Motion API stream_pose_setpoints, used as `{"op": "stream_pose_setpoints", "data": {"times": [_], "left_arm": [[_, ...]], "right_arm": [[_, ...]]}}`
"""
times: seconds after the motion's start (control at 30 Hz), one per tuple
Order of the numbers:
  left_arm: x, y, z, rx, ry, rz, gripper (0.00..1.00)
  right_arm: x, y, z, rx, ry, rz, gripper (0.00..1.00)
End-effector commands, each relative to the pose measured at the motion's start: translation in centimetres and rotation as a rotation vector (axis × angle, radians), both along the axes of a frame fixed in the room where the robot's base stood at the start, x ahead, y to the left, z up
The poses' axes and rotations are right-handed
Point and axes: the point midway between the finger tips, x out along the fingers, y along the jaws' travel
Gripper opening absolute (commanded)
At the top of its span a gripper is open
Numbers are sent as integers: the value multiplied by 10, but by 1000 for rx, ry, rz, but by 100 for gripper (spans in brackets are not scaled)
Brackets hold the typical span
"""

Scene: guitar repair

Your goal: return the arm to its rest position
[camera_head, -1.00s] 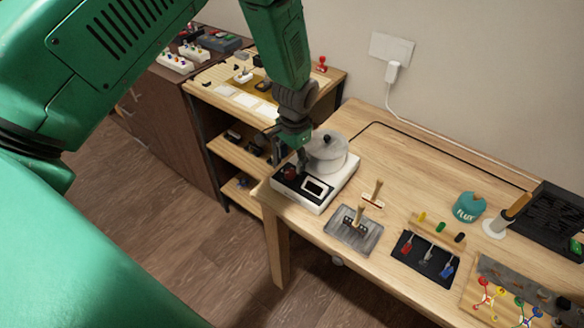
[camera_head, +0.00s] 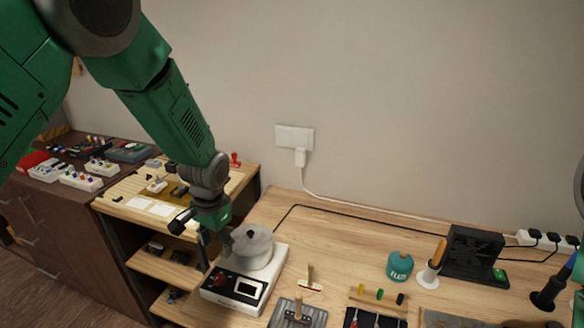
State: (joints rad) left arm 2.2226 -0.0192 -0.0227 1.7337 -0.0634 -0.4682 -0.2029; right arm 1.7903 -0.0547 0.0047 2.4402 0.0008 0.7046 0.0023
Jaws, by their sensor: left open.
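My left arm comes in from the upper left, and its gripper (camera_head: 194,230) hangs open and empty, with dark fingers pointing down. It is above and to the left of a white hot plate (camera_head: 235,302), beside a grey lidded pot (camera_head: 252,247) that sits on the plate. The gripper appears apart from both, though one finger overlaps the pot's left side in the picture. My right gripper is not in view.
A shelf unit (camera_head: 130,197) and a dark cabinet (camera_head: 60,225) with small boxes stand at left. A cable runs from the wall socket (camera_head: 294,138).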

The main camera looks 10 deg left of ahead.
Motion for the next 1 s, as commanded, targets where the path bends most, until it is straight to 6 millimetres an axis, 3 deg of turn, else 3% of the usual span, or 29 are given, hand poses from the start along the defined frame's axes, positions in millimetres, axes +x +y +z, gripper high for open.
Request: {"op": "stream_pose_setpoints", "data": {"times": [0.13,0.27,0.4,0.53,0.6,0.73,0.83,1.0], "left_arm": [[-14,-2,-24,-5,5,7,46],[-57,-7,-86,-17,9,34,46],[-133,-14,-164,-36,5,84,46],[-211,-19,-214,-49,-4,134,46],[-247,-20,-228,-53,-12,161,46],[-290,-21,-237,-58,-27,193,46],[-305,-21,-237,-59,-34,204,46],[-308,-21,-237,-60,-37,208,46]], "right_arm": [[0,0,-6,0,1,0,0],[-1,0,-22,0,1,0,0],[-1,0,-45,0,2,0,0],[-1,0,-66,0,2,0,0],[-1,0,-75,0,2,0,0],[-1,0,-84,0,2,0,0],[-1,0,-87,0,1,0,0],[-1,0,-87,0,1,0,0]]}}
